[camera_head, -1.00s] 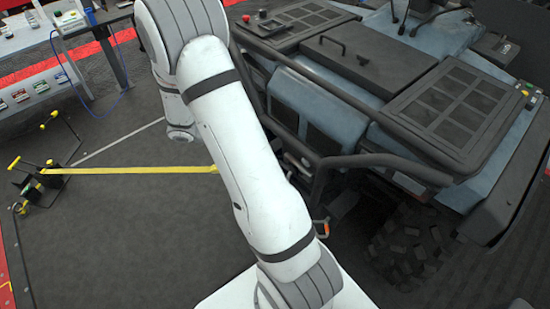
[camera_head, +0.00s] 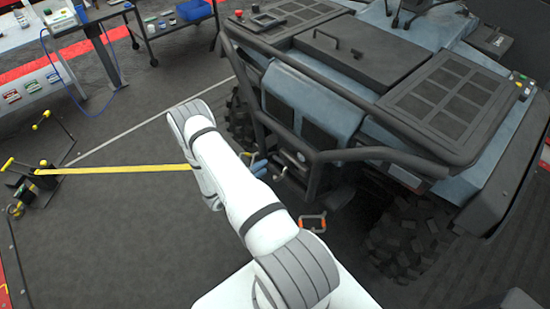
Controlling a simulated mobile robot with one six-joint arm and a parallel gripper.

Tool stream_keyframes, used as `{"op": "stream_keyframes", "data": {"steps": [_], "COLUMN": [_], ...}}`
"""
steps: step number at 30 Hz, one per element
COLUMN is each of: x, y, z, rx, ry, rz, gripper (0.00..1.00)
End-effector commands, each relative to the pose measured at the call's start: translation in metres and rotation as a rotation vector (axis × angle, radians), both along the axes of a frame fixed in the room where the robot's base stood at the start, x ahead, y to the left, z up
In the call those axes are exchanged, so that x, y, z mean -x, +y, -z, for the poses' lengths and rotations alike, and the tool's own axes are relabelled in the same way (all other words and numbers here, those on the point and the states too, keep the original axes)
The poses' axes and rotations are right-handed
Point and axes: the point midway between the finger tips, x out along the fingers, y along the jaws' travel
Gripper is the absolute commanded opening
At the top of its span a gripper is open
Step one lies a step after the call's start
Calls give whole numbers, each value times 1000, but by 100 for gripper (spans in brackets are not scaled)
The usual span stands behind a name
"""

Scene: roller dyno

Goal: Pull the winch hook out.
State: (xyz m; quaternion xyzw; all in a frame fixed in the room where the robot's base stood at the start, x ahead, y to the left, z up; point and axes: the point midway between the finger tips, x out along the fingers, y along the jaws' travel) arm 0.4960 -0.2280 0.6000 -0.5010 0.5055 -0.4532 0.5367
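The dark vehicle front with a tubular bumper (camera_head: 352,157) stands to the right of my white arm. An orange and metal loop-shaped fitting (camera_head: 313,222) shows low beside the bumper, just right of my arm; I cannot tell if it is the winch hook. A small yellowish hooked piece (camera_head: 247,156) and a blue-grey piece (camera_head: 260,169) show at the arm's right edge, by the bumper. A yellow strap (camera_head: 115,170) runs from the left and passes out of sight behind my arm. My gripper cannot be made out; the wrist end is behind the arm.
A black and yellow floor stand (camera_head: 28,180) holds the strap's left end. The vehicle's tyre (camera_head: 410,240) is at the lower right.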

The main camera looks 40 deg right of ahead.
Motion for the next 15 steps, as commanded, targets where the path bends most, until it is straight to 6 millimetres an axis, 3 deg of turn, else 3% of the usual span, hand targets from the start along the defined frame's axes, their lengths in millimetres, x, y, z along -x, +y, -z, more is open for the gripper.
{"op": "stream_keyframes", "data": {"steps": [9,15], "x": [-3,-4], "y": [-50,-61], "z": [3,5], "rx": [-1,-1], "ry": [-3,-3], "rz": [4,2], "gripper": [38,38]}}
